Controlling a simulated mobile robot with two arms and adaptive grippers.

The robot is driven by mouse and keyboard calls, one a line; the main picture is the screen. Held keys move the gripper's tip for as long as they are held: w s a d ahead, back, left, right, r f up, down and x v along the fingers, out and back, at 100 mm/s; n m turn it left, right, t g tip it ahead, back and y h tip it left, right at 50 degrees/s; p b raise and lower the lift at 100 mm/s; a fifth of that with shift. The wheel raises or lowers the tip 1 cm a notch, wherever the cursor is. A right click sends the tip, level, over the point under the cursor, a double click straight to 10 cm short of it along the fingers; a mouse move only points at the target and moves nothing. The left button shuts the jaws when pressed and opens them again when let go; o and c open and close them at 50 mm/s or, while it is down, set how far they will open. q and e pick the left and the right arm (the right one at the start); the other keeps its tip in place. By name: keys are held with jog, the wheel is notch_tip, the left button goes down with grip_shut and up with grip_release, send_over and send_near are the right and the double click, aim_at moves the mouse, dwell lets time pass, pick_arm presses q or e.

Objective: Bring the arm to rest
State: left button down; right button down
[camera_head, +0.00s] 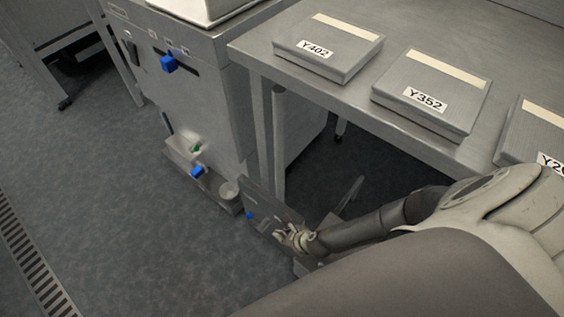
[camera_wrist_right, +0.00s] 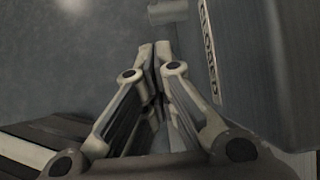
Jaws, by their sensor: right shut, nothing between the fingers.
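My right arm comes in from the right in the head view, low and in front of the table. My right gripper (camera_head: 290,236) is beside a grey panel with a blue knob, below the table's front edge. In the right wrist view the two fingers of the right gripper (camera_wrist_right: 154,48) meet at their tips, with nothing between them. Behind them is a plain grey surface, and a grey block with partly readable lettering stands close on the right. My left gripper does not show.
A metal table (camera_head: 262,62) carries grey boxes labelled Y402 (camera_head: 328,62) and Y352 (camera_head: 455,112), with another box at the right edge. A grey machine (camera_head: 195,95) with blue knobs stands left of it. The floor (camera_head: 110,210) at left is open, with a drain grate (camera_head: 30,262).

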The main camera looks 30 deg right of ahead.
dwell(0.4)
